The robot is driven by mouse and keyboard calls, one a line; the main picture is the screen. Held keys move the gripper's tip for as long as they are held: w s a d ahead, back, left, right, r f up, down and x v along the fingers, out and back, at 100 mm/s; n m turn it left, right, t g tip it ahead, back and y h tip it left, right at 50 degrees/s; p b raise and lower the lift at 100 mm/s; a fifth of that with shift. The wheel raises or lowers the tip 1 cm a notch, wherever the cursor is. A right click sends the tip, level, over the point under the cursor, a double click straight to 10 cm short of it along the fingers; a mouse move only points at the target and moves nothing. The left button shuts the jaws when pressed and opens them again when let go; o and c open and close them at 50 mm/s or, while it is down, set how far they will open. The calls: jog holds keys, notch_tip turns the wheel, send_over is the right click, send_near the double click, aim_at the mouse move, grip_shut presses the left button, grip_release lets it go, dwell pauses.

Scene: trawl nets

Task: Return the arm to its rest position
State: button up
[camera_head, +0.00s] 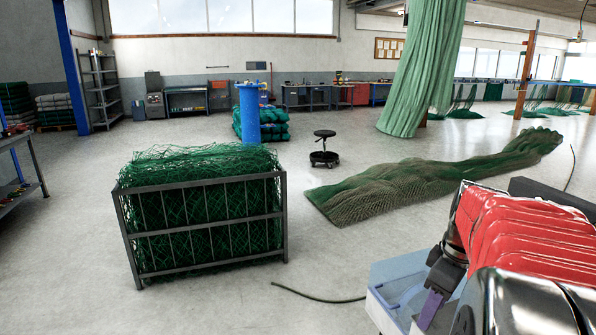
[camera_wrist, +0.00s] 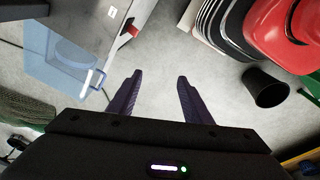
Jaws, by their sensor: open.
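My gripper (camera_wrist: 158,78) shows in the wrist view with its two dark purple fingers apart. Nothing is between them, and grey floor shows beyond. In the head view, part of my gripper (camera_head: 432,308) shows at the lower right, beside a light-blue see-through bin. The fingertips are hard to make out there. My arm is folded close to my body at the right edge, next to red ribbed parts.
The light-blue bin (camera_wrist: 68,62) is left of the fingers in the wrist view. In the head view, a metal crate (camera_head: 204,189) of green netting stands left of centre. A net (camera_head: 430,178) lies on the floor. A black stool (camera_head: 324,150) stands behind. Open floor lies between.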

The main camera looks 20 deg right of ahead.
jog(key=w+a+r+m+t, duration=0.1)
jog(key=w+a, duration=0.1)
jog(key=a, duration=0.6)
jog(key=w+a+r+m, duration=0.1)
jog(key=w+a, duration=0.1)
jog(key=a, duration=0.7)
jog(key=s+a+f+m+t, duration=0.1)
jog(key=s+a+t, duration=0.2)
jog(key=a, duration=1.2)
jog(key=shift+s+a+f+m, duration=0.15)
jog(key=shift+s+f+m, duration=0.25)
jog(key=shift+s, duration=0.3)
jog(key=shift+c, duration=0.3)
jog(key=c, duration=0.3)
